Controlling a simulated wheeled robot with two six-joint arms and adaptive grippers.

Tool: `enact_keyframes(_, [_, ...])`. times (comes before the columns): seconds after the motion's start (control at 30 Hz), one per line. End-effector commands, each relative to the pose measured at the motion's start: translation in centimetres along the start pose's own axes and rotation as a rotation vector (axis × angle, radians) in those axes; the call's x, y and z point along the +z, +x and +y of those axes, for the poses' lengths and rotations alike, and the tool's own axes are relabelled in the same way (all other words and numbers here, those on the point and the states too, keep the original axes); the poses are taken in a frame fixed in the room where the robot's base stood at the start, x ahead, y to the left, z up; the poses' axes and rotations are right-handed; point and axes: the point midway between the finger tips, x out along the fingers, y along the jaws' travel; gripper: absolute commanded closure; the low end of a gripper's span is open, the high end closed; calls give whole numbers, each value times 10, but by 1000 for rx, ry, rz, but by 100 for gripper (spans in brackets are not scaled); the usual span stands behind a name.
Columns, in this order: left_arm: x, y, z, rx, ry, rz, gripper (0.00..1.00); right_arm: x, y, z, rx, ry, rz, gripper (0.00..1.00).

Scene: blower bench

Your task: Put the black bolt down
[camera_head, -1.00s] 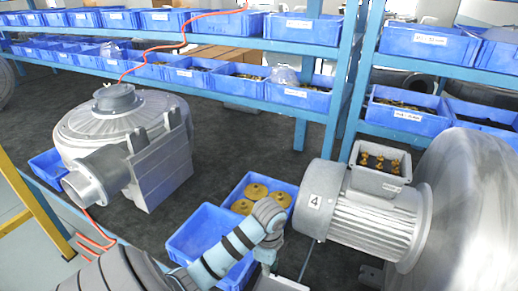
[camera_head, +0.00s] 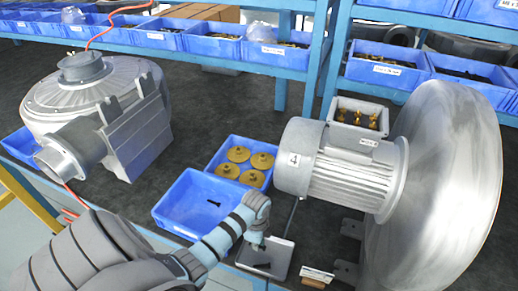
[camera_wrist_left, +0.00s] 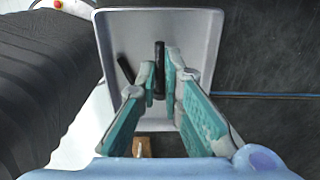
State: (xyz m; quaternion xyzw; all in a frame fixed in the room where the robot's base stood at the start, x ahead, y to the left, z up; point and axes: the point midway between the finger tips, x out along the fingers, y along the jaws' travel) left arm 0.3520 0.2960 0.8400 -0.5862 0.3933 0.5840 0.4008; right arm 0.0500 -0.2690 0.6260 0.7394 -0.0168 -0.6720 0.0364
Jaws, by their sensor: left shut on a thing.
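My left gripper (camera_head: 258,243) is over the small light-grey tray (camera_head: 281,255) on the near side of the bench. In the left wrist view the gripper (camera_wrist_left: 160,74) points down into the tray (camera_wrist_left: 205,28). Its teal-padded fingers are shut on a black bolt (camera_wrist_left: 159,56), which stands out past the fingertips. A second black bolt (camera_wrist_left: 126,69) lies tilted in the tray, left of the fingers. I cannot tell whether the held bolt touches the tray floor. My right gripper is not in view.
A blue bin (camera_head: 196,222) with a small dark piece inside is left of the tray. Another blue bin (camera_head: 217,157) holds brass discs. A motor (camera_head: 345,170) with a large grey blower (camera_head: 450,165) stands right. A small label stand (camera_head: 318,276) is near the front edge.

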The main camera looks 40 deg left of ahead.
Motion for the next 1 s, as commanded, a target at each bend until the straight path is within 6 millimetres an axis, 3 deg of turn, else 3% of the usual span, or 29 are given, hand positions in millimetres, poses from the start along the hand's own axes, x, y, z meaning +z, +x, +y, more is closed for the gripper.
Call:
enact_keyframes(0.1, [3,20,2,2,-7,-1,100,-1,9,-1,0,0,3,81])
enact_keyframes(0.27, [1,49,1,0,-2,0,100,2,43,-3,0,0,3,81])
enact_keyframes(0.67, [0,47,1,0,0,0,100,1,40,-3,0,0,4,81])
enact_keyframes(0.7, [0,47,1,0,0,0,90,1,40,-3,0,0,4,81])
enact_keyframes(0.8, [0,47,1,0,0,0,74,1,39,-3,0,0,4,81])
enact_keyframes(1.0, [0,47,1,0,0,0,72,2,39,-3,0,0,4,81])
